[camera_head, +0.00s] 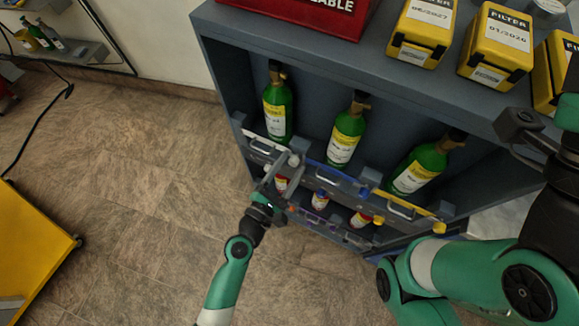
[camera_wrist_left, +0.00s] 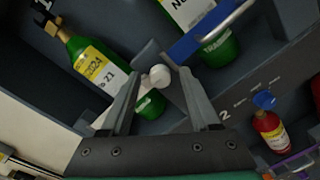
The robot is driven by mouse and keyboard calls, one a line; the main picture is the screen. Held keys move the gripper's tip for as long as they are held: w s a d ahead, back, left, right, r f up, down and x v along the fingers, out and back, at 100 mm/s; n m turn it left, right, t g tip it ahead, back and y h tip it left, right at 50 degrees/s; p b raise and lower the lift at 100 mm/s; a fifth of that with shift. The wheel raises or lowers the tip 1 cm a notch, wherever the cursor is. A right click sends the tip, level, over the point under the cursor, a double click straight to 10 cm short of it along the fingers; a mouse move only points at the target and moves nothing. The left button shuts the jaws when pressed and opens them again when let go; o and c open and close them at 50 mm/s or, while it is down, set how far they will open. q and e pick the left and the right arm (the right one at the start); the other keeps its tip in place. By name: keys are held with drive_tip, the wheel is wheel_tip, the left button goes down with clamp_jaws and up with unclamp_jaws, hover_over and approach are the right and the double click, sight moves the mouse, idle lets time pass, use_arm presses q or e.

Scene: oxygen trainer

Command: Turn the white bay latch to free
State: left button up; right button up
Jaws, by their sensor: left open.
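The white bay latch (camera_head: 294,160) is a small white knob at the right end of the white-handled bar (camera_head: 262,145), across the left bay of the grey cabinet. In the left wrist view the white knob (camera_wrist_left: 160,76) shows between the fingertips. My left gripper (camera_head: 281,165) is open, its two fingers on either side of the knob; I cannot tell whether they touch it. A green bottle (camera_head: 278,108) stands behind the white bar. My right gripper (camera_head: 525,130) seems to be the dark part at the right edge; its jaws are unclear.
Blue-handled (camera_head: 334,178) and yellow-handled (camera_head: 405,208) bars cross the other bays, with green bottles behind them. Small red bottles (camera_head: 320,199) stand on the shelf below. Yellow filter boxes (camera_head: 421,30) and a red case (camera_head: 300,15) are on top. Open floor lies left.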

use_arm(q)
clamp_jaws()
